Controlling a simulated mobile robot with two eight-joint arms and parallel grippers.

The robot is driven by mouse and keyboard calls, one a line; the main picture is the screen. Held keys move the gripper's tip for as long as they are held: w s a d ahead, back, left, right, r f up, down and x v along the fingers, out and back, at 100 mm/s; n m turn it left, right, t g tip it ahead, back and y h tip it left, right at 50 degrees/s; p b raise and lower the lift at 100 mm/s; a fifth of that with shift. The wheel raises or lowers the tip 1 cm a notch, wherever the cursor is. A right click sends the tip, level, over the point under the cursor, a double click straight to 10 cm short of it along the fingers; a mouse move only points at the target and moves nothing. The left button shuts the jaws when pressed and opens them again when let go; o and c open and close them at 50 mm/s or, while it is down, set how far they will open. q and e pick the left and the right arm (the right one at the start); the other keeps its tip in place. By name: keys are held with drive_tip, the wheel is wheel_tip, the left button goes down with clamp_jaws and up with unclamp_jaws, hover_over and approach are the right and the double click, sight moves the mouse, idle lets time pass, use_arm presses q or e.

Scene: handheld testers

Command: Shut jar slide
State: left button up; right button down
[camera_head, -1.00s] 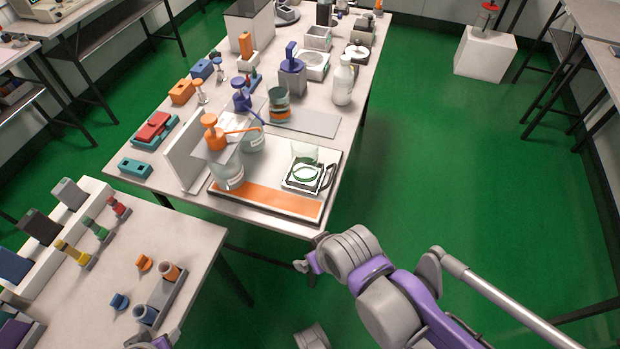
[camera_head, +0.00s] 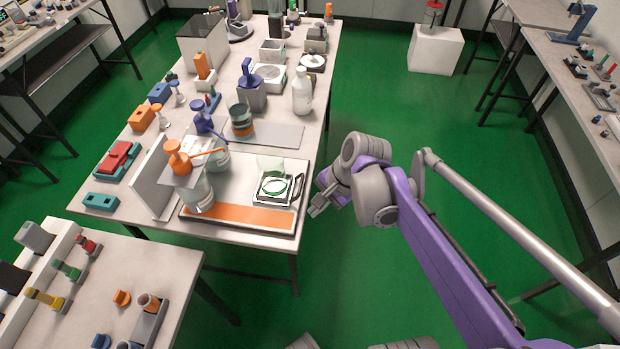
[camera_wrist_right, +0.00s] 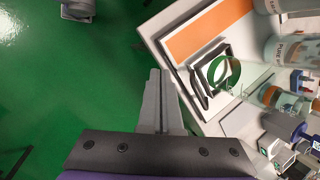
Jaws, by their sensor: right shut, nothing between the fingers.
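A clear glass jar (camera_head: 270,164) with a green ring at its base stands on a white tray (camera_head: 230,190) at the near end of the long table. A black-edged frame (camera_head: 294,190) sits around its foot. I cannot tell from the pictures which part is the slide or how far it stands open. The ring (camera_wrist_right: 224,71) and frame also show in the right wrist view. My right gripper (camera_head: 316,209) is shut and empty, off the table's right edge, apart from the tray. In the wrist view its fingers (camera_wrist_right: 154,88) lie together beside the tray's edge. My left gripper is not seen.
Orange-topped (camera_head: 178,157) and blue-topped (camera_head: 203,118) pump bottles stand left of the jar, with an upright white panel (camera_head: 152,184) beyond. A white bottle (camera_head: 301,94) stands behind. A second table (camera_head: 185,262) is at the lower left.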

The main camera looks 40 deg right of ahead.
drive_tip(key=d+r+m+t+y, duration=0.1)
drive_tip(key=d+r+m, duration=0.1)
drive_tip(key=d+m, duration=0.35)
drive_tip(key=d+r+m+t+y, duration=0.1)
drive_tip(key=d+r+m, duration=0.2)
drive_tip(key=d+m, duration=0.3)
drive_tip(key=w+a+f, duration=0.5)
drive_tip(key=w+f, duration=0.3)
drive_tip(key=shift+w+a+f+n, duration=0.15)
drive_tip(key=shift+w+f+n, duration=0.15)
drive_tip(key=shift+f+n, duration=0.15)
drive_tip(key=w+a, duration=0.3)
drive_tip(key=w, duration=0.1)
drive_tip(key=w+a, duration=0.4)
drive_tip(key=shift+w+a+b, duration=0.15)
drive_tip(key=shift+b, duration=0.15)
drive_tip(key=shift+w+a, duration=0.2)
drive_tip(key=shift+w, duration=0.05)
drive_tip(key=shift+r, duration=0.1)
